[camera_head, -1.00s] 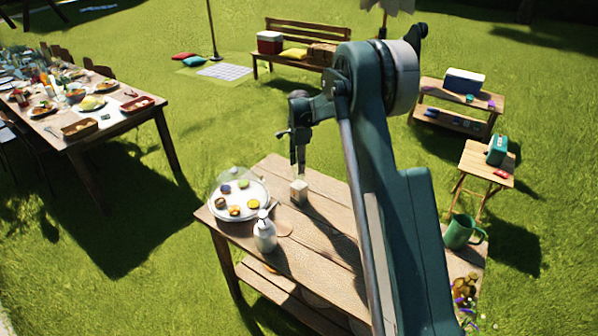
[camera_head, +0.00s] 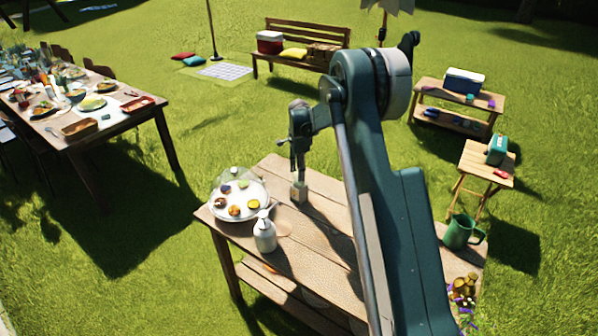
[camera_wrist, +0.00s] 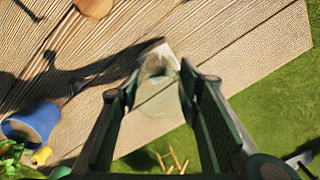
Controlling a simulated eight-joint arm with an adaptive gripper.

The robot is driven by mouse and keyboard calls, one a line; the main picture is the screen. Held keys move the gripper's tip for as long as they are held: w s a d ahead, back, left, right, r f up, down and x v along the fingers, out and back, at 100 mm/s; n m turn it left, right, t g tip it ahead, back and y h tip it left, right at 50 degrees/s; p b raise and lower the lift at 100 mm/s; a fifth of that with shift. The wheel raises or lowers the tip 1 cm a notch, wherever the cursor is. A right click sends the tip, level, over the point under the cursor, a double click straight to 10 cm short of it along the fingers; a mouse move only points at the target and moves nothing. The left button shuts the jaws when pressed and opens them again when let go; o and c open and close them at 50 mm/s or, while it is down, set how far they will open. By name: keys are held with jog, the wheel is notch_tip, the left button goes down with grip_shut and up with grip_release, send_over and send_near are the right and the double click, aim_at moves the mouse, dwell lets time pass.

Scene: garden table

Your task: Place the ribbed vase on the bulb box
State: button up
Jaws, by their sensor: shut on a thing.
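My gripper (camera_head: 298,176) points down over the near wooden table and is shut on a clear glass piece, the ribbed vase (camera_wrist: 160,66), seen between the fingers in the wrist view (camera_wrist: 160,78). The vase looks upright; its ribs are too blurred to make out. A small pale box, which I take as the bulb box (camera_head: 299,194), stands on the table directly below the gripper. Its pale top corner also shows behind the vase in the wrist view (camera_wrist: 150,46). I cannot tell whether the vase touches the box.
A blue pot (camera_wrist: 34,122) shows in the wrist view. Bare planks lie around the box.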

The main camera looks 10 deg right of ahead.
jog(key=shift+f, duration=0.1)
jog(key=o, duration=1)
jog(key=shift+c, duration=0.2)
notch_tip(320, 180, up, 12)
jog(key=shift+b, duration=0.3)
jog(key=shift+s+r, duration=0.1)
jog(key=shift+r, duration=0.1)
